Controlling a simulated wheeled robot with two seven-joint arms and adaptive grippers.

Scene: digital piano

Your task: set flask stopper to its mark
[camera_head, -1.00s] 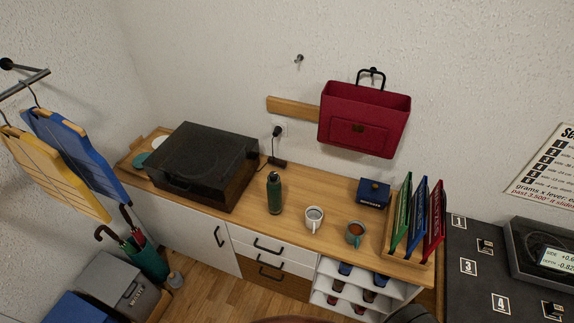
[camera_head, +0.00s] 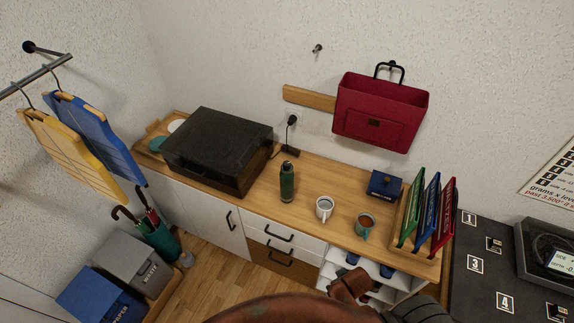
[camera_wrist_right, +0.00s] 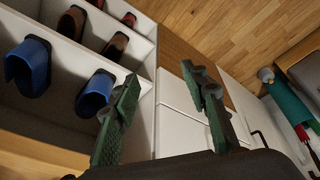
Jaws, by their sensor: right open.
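The green flask (camera_head: 287,184) stands upright on the wooden top of the cabinet, between the black record player and the white mug. Its dark stopper (camera_head: 287,166) is on top; any setting mark is too small to make out. My right gripper (camera_wrist_right: 162,88) shows in the right wrist view with its two green-padded fingers apart and nothing between them. It is in front of the cabinet, by the drawers and shoe shelves, away from the flask. The flask is not in the wrist view. My left gripper is not in view.
The record player (camera_head: 218,150) is left of the flask. A white mug (camera_head: 324,208), a teal mug (camera_head: 365,224) and a navy box (camera_head: 384,184) are to its right. Upright coloured boards (camera_head: 428,212) stand farther right. Shoe shelves (camera_wrist_right: 65,105) are below the cabinet top.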

